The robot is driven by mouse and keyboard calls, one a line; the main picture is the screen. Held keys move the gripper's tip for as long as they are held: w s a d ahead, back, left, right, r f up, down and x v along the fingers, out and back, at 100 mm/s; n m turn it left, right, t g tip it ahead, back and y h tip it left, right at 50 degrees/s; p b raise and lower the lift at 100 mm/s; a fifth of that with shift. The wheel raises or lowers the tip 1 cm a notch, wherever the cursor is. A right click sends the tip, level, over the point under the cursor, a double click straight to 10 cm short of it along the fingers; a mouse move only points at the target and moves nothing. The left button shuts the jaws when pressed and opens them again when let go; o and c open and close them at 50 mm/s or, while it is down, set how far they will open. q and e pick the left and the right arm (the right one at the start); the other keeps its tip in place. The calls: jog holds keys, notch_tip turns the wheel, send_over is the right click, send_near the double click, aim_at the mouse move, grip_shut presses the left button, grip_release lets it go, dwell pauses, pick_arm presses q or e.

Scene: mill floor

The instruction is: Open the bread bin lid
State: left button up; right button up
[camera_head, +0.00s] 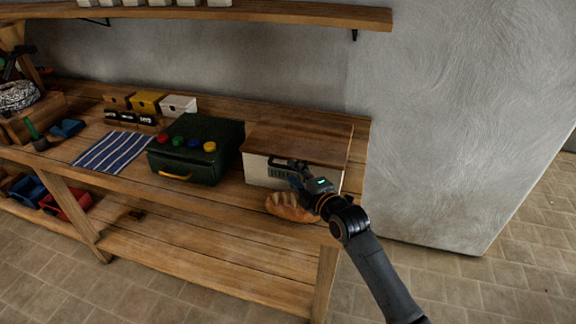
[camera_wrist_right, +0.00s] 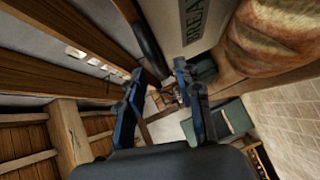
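The bread bin (camera_head: 263,172) is a cream box with a brown wooden lid (camera_head: 300,141), standing at the right end of the workbench. The lid lies down flat, closed. My right gripper (camera_head: 283,168) is in front of the bin's front face, near the lid's front edge, and covers part of the label. In the right wrist view the gripper (camera_wrist_right: 158,76) has its fingers apart with nothing between them. My left gripper is not in view.
A bread loaf (camera_head: 289,207) lies just before the bin, below my right gripper. A green case (camera_head: 200,150) with coloured knobs stands left of the bin. A striped cloth (camera_head: 112,152) and small boxes (camera_head: 147,102) are farther left. A shelf (camera_head: 300,14) runs above.

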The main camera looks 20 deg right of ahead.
aim_at(290, 169)
jog(key=shift+x, duration=1.95)
grip_shut()
